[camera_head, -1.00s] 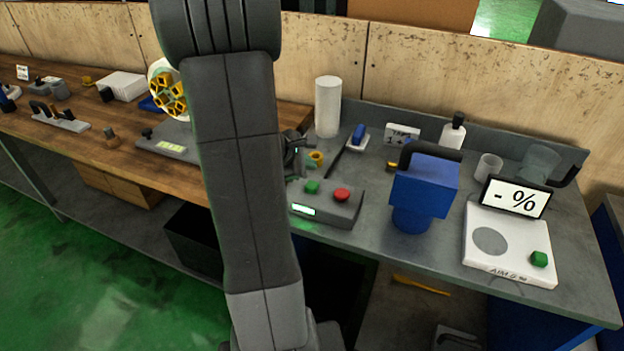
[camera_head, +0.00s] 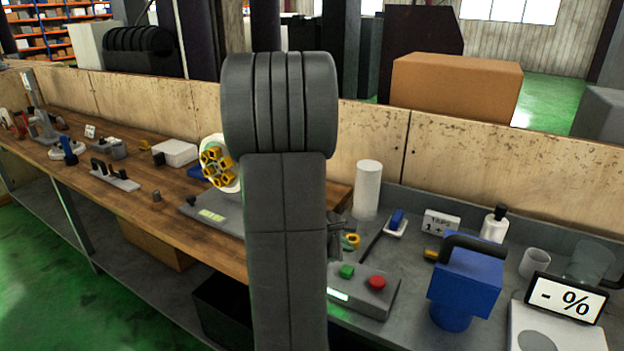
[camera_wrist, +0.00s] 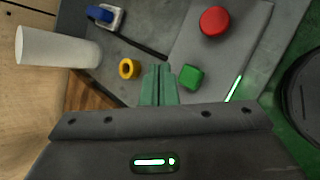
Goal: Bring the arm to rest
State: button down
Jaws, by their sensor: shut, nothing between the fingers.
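My gripper (camera_wrist: 158,86) shows in the wrist view, its green fingers together with nothing between them. In the head view my arm stands upright in the middle and hides part of the bench. My gripper is mostly hidden behind the arm there; only a dark part shows beside the arm, near the control box (camera_head: 372,300).
A white cylinder (camera_head: 367,189), a blue device with a dark handle (camera_head: 466,284) and a white scale (camera_head: 530,330) stand on the grey bench at right. A wooden bench (camera_head: 150,213) with a yellow-and-white wheel (camera_head: 218,163) and several small tools extends left. Green floor (camera_head: 30,270) is clear at lower left.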

notch_tip(320, 180, down, 2)
jog(key=shift+f+b, duration=0.1)
jog(key=shift+b, duration=0.55)
jog(key=shift+r+p, duration=0.35)
jog(key=shift+p, duration=1.25)
notch_tip(320, 180, up, 6)
jog(key=p, duration=0.3)
jog(key=shift+p, duration=0.4)
jog(key=shift+f, duration=0.1)
